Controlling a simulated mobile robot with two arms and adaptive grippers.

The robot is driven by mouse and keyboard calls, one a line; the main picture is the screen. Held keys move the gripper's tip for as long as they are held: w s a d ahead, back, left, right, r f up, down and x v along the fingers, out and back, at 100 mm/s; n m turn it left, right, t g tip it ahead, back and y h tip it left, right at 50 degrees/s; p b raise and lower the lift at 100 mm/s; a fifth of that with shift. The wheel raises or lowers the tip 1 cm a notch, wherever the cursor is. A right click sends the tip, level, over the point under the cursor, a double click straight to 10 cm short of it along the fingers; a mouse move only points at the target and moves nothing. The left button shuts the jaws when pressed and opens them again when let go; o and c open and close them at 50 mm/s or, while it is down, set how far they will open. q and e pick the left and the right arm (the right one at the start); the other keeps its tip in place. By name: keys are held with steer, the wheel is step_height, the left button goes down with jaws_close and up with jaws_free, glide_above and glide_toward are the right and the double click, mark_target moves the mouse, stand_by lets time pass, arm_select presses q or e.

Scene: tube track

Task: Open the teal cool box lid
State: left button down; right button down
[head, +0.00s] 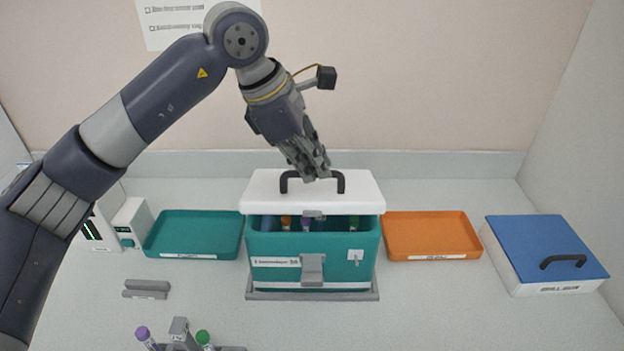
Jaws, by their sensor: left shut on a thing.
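The teal cool box (265,272) stands on a grey base in the middle of the bench. Its white lid (262,200) is raised at the front, and a gap shows between lid and box. Through the gap I see several capped tubes (354,224) inside. The lid has a black handle (341,184) on top. My left gripper (312,172) comes down from above and is shut on the handle; its fingers hide the handle's middle. The latch (312,268) is on the box front. My right gripper is not in view.
A teal tray (195,232) lies left of the box and an orange tray (432,232) right of it. A white box with a blue lid (545,250) stands far right. Capped tubes (144,336) show at the front left. The front right bench is clear.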

arm_select(q)
steer(key=shift+w+r+p, duration=0.15)
steer(key=shift+w+r, duration=0.3)
steer(key=shift+w, duration=0.2)
steer(key=shift+w+r+p, duration=0.15)
steer(key=shift+w+r, duration=0.3)
steer(key=shift+w, duration=0.15)
steer(key=shift+w+r, duration=0.3)
steer(key=shift+w, duration=0.5)
steer(key=c, duration=1.7)
jaws_free()
steer(key=shift+o, duration=0.2)
steer(key=shift+w+f, duration=0.15)
steer(key=v, duration=1.2)
